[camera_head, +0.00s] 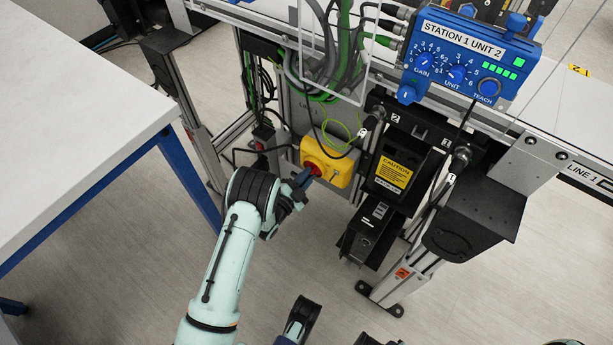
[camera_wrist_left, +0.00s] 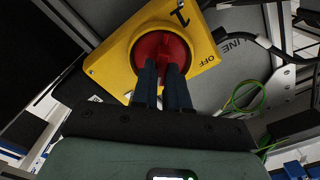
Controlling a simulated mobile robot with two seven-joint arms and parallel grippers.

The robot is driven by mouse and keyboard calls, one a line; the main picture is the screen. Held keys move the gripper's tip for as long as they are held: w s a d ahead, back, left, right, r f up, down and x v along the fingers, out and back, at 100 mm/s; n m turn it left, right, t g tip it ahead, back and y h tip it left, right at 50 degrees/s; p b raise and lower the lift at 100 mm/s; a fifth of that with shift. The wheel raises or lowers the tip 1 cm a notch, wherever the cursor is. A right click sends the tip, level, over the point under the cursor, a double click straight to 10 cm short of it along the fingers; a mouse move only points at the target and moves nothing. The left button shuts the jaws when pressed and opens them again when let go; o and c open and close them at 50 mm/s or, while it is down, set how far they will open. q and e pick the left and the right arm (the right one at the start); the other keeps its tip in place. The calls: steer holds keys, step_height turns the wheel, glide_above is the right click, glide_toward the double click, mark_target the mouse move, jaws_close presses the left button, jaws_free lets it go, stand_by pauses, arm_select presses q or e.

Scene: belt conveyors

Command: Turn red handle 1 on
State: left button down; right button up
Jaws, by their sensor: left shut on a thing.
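Red handle 1 (camera_wrist_left: 161,50) is a red rotary handle on a yellow switch box (camera_wrist_left: 115,64), with "OFF" and "I" marks in the left wrist view. In the head view the yellow box (camera_head: 328,160) is under the conveyor, and the red handle (camera_head: 314,169) shows only in part beside my fingers. My left gripper (camera_head: 304,179) reaches it from the lower left. In the left wrist view its two dark fingers (camera_wrist_left: 162,82) are shut on the handle's grip, one on each side.
A blue control box (camera_head: 470,55) labelled "STATION 1 UNIT 2" hangs above right. Cables (camera_head: 335,60) run above the switch. A black unit with a caution label (camera_head: 393,172) stands right of it. A white table (camera_head: 75,110) is at left.

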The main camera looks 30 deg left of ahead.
arm_select(q)
steer(key=shift+s+f, duration=0.1)
steer(key=shift+f, duration=0.05)
steer(key=c, duration=1.1)
jaws_free()
steer(key=shift+c, duration=0.2)
steer(key=s+a+p, duration=0.1)
steer(key=s+p, duration=0.1)
steer(key=s, duration=1.1)
steer(key=shift+s+p, duration=0.15)
steer(key=shift+p, duration=0.25)
arm_select(e)
steer(key=shift+y, duration=0.3)
steer(key=r, duration=0.1)
steer(key=a+r, duration=0.1)
steer(key=r, duration=0.2)
steer(key=shift+s+a, duration=0.1)
steer(key=shift+a, duration=0.25)
